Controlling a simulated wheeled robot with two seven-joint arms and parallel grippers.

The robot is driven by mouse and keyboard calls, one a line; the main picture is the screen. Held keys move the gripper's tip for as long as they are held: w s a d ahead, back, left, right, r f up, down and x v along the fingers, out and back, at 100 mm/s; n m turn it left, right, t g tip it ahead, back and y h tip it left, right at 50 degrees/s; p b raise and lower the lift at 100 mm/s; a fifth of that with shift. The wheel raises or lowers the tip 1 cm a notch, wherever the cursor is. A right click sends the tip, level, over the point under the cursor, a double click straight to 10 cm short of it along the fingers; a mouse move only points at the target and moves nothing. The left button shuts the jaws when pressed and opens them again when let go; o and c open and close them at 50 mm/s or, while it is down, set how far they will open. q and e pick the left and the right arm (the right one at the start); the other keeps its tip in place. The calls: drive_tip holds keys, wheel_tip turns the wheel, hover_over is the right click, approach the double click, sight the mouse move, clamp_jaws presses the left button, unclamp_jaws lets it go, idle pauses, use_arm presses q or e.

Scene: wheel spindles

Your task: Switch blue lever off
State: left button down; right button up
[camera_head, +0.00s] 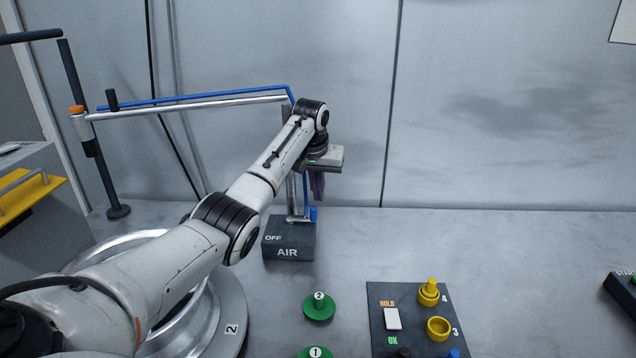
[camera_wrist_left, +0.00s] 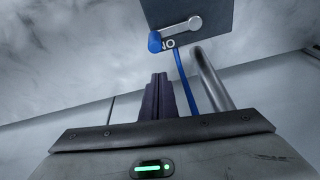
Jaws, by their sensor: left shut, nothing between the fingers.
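The blue lever (camera_head: 313,214) sits on top of the dark AIR box (camera_head: 289,246). Its silver arm points right, away from the OFF label on the left. In the left wrist view the lever's blue knob (camera_wrist_left: 154,42) lies beside a white label, upside down, that looks like ON, and the box (camera_wrist_left: 215,30) is at the top. My left gripper (camera_head: 318,196) is above the lever, pointing down, its dark fingers shut and empty. The shut fingers also show in the left wrist view (camera_wrist_left: 159,78), apart from the knob. My right gripper is not in view.
A silver pipe (camera_wrist_left: 210,78) and a blue hose (camera_wrist_left: 185,82) rise from behind the box, close to my left fingers. Green numbered discs (camera_head: 319,307) and a dark panel (camera_head: 377,318) with yellow parts lie in front. The table right of the box is clear.

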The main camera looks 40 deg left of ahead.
use_arm(q)
drive_tip(key=shift+s+d+p, duration=0.2)
drive_tip(key=shift+s+d, duration=0.25)
drive_tip(key=shift+s, duration=0.3)
drive_tip(key=shift+s+d+p, duration=0.15)
drive_tip(key=shift+s+d, duration=0.25)
drive_tip(key=shift+s, duration=0.3)
